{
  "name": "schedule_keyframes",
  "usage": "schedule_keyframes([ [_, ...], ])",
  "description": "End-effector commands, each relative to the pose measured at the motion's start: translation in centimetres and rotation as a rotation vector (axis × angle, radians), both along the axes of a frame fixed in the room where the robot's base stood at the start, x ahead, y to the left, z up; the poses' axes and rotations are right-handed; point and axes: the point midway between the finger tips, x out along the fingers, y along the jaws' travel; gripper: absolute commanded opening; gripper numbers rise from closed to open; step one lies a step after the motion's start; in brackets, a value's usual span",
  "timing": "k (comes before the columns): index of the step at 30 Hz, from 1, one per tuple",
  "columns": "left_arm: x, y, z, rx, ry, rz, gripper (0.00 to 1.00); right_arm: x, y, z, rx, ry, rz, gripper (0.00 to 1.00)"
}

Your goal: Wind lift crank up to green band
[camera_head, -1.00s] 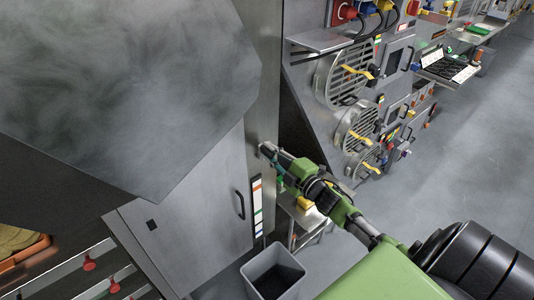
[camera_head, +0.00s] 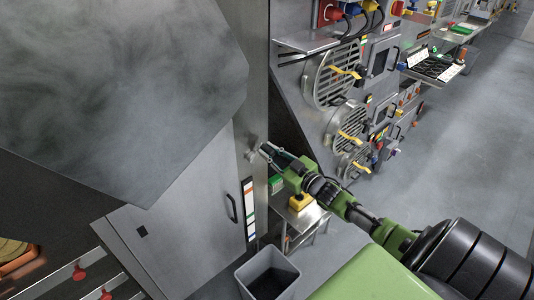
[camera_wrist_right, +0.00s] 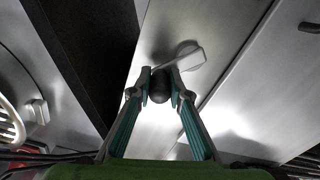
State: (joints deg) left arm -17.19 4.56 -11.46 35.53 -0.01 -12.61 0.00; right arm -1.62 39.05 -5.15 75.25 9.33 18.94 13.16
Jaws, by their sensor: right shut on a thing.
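The crank (camera_head: 251,154) sits on the side face of the grey cabinet, a small metal arm and hub. In the right wrist view its pale metal arm (camera_wrist_right: 190,62) points to the upper right from a dark round knob (camera_wrist_right: 160,86). My right gripper (camera_head: 265,150) is shut on that knob, which also shows between the fingertips (camera_wrist_right: 160,84) in the wrist view. A vertical strip with coloured bands (camera_head: 249,208), orange, white, green and blue among them, is on the cabinet below the crank. I see no pointer on it clearly. My left gripper is out of view.
A grey bin (camera_head: 268,275) stands on the floor below the crank. A small metal table (camera_head: 305,219) with a yellow box is beside it. Round grilles with yellow streamers (camera_head: 340,75) line the machine behind my right arm. Open floor lies to the right.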

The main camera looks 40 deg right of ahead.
Motion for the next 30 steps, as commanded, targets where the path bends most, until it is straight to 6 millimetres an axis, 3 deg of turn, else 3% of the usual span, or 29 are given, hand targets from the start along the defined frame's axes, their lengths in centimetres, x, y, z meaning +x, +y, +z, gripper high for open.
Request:
schedule_keyframes([
  [1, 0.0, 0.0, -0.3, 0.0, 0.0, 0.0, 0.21, 0.3, -0.5, 0.6, 0.045, -0.012, -0.003, 0.0],
  [13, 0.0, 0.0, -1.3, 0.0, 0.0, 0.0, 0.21, 0.3, -1.3, -0.7, 0.325, 0.013, -0.004, 0.0],
  [30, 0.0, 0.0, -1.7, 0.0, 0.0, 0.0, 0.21, 0.2, -1.6, -1.4, 0.44, 0.027, -0.006, 0.0],
])
